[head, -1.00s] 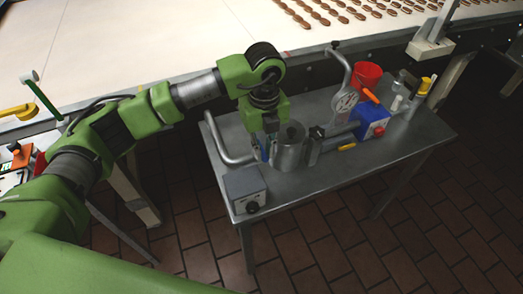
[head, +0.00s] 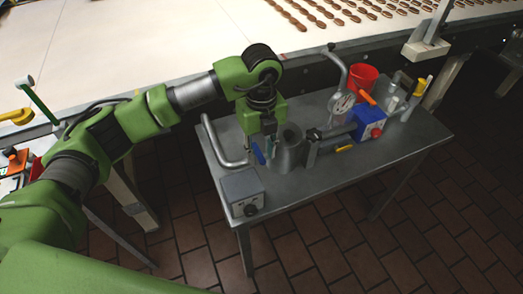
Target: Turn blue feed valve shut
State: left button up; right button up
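The blue valve handle (head: 258,154) shows as a small slanted blue bar on the left side of a grey metal cylinder (head: 288,150) on the steel table. My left gripper (head: 268,150) points down beside the cylinder, right at the handle. Its fingers are small and dark and partly merge with the pipework, so I cannot tell whether they are open or shut, or touching the handle. The handle's pivot is hidden. My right gripper is out of view.
A curved grey pipe (head: 218,146) stands left of the gripper, and a grey box with a black knob (head: 243,190) is in front. The table's front right is clear.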

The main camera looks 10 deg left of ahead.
aim_at(262, 158)
pick_arm(q)
notch_tip(262, 158, up, 12)
dwell(0.4)
jog(key=shift+f, duration=0.1)
dwell(0.3)
